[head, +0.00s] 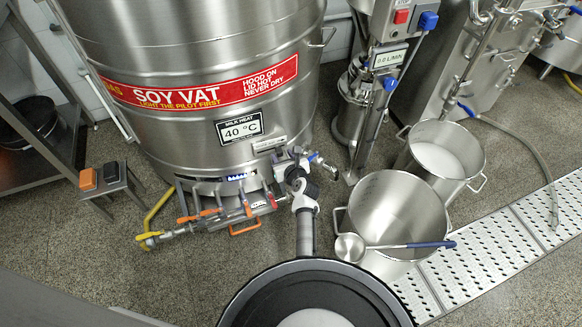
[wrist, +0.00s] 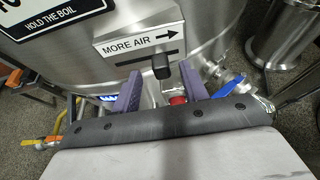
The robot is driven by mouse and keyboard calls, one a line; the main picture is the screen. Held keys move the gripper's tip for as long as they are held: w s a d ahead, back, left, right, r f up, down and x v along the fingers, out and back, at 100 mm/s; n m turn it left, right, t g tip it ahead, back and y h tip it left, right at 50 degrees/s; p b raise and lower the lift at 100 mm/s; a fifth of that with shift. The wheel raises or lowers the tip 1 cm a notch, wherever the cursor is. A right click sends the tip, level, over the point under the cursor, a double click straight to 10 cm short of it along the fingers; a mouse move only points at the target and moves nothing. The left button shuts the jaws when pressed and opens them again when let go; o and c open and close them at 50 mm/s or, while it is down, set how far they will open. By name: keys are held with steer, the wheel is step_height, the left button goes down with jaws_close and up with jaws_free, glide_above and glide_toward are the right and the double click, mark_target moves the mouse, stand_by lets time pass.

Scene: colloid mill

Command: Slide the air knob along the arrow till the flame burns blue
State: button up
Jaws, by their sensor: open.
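The black air knob (wrist: 161,67) sits in a dark slot on a plate (wrist: 112,50) marked "MORE AIR", whose arrow points right. The knob is right of the slot's middle in the wrist view. My gripper (wrist: 161,76) is open, its two purple fingers on either side of the knob with gaps showing; I cannot tell how far the tips reach along it. A blue flame glow (wrist: 108,98) shows below left of the plate. In the head view the flame (head: 240,177) looks blue under the soy vat (head: 190,60). My gripper (head: 293,160) is small there and the knob is hard to make out.
A burner pipe with orange and yellow handles (head: 205,222) runs below the vat. A blue-handled valve (wrist: 229,86) is right of my fingers. Steel pots (head: 395,205) and a ladle (head: 350,247) stand to the right. A switch stand (head: 112,185) is at left.

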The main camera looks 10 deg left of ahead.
steer(key=p+v, duration=0.1)
steer(key=v, duration=1)
steer(key=shift+w, duration=0.15)
